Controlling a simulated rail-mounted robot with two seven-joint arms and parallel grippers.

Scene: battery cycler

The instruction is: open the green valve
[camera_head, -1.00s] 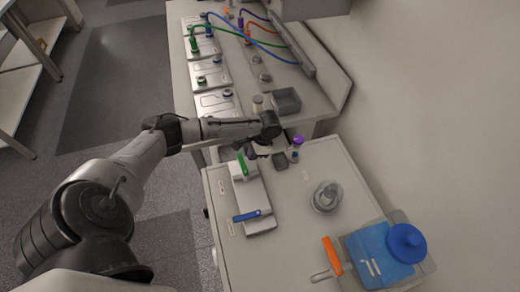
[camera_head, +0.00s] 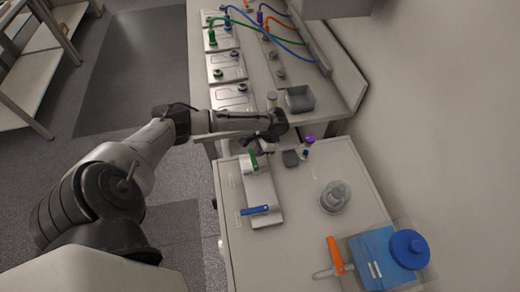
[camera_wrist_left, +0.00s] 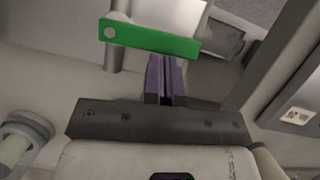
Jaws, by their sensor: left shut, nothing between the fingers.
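The green valve handle (camera_head: 253,160) stands on the far end of a white manifold block (camera_head: 263,197) on the near bench. In the left wrist view the green handle (camera_wrist_left: 150,38) is a flat bar lying across the picture, just beyond my fingertips. My left gripper (camera_head: 262,148) is shut and empty, close beside the handle. In the left wrist view its purple-grey fingers (camera_wrist_left: 166,62) are together, with their tips near the bar's lower edge; I cannot tell whether they touch it. A blue handle (camera_head: 256,210) sits at the block's near end. My right gripper is not in view.
A purple-capped vial (camera_head: 308,140) and a small grey block (camera_head: 290,158) stand right of the gripper. A glass vessel (camera_head: 334,197), an orange-handled tool (camera_head: 335,256) and a blue round lid (camera_head: 409,248) are nearer. The bench middle has free room.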

